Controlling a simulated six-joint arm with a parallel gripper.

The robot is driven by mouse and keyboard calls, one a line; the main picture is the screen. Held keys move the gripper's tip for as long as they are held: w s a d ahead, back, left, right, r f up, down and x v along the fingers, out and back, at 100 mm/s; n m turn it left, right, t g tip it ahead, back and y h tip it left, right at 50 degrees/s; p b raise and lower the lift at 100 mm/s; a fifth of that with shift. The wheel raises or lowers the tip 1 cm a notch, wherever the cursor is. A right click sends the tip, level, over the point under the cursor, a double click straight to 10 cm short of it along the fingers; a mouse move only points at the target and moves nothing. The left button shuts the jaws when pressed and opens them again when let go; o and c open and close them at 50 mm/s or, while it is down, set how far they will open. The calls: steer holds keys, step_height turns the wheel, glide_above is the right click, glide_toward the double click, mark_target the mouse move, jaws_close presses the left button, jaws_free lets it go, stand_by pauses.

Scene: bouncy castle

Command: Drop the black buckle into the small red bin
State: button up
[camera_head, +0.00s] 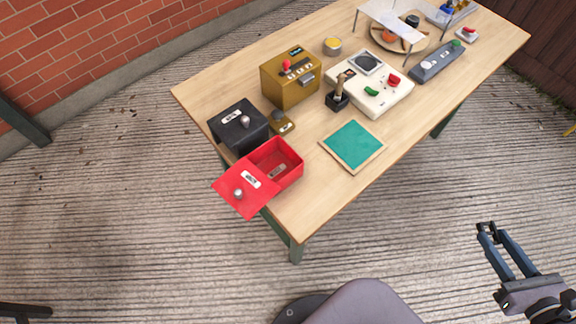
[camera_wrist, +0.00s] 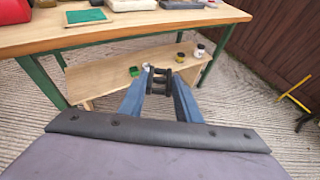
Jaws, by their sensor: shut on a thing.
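My gripper (camera_head: 488,230) is at the lower right in the head view, off the table and well away from the bin. In the wrist view, my gripper (camera_wrist: 160,80) is shut on the black buckle (camera_wrist: 160,77), a dark piece with bars across it between the fingertips. In the head view the buckle is too small to make out clearly. The small red bin (camera_head: 291,174) stands at the near left end of the table. Its top is open, and a red lid (camera_head: 238,197) with a knob lies tilted out over the table edge. A small brownish patch shows inside the bin.
A black box (camera_head: 229,137) stands behind the bin. A teal mat (camera_head: 353,146), a brown control box (camera_head: 292,82) and a white console (camera_head: 398,103) lie farther along the table. A low shelf (camera_wrist: 105,78) with small jars is below. The floor around my gripper is clear.

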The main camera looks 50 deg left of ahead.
steer(key=s+a+r+n+g+h+p, duration=0.1)
steer(key=s+a+r+n+g+p, duration=0.25)
steer(key=s+a+n+g, duration=0.65)
steer(key=s+a+r+n+g+p, duration=0.15)
steer(key=s+a+p, duration=0.45)
steer(key=a, duration=1)
steer(key=s+a+r+n+g+h+p, duration=0.1)
steer(key=s+a+r+n+g+p, duration=0.25)
steer(key=s+a+n+g, duration=0.7)
steer(key=w+a+r+m+t+h, duration=0.1)
steer(key=w+a+r+m+t, duration=0.1)
steer(key=a, duration=0.4)
steer(key=shift+w+a+r+m+t, duration=0.2)
steer(key=shift+w+r+m+t, duration=0.15)
steer(key=shift+w+m+t, duration=0.6)
steer(key=shift+w+f, duration=0.1)
steer(key=shift+w, duration=0.05)
steer(key=shift+f+b, duration=2.45)
steer(key=shift+f, duration=0.5)
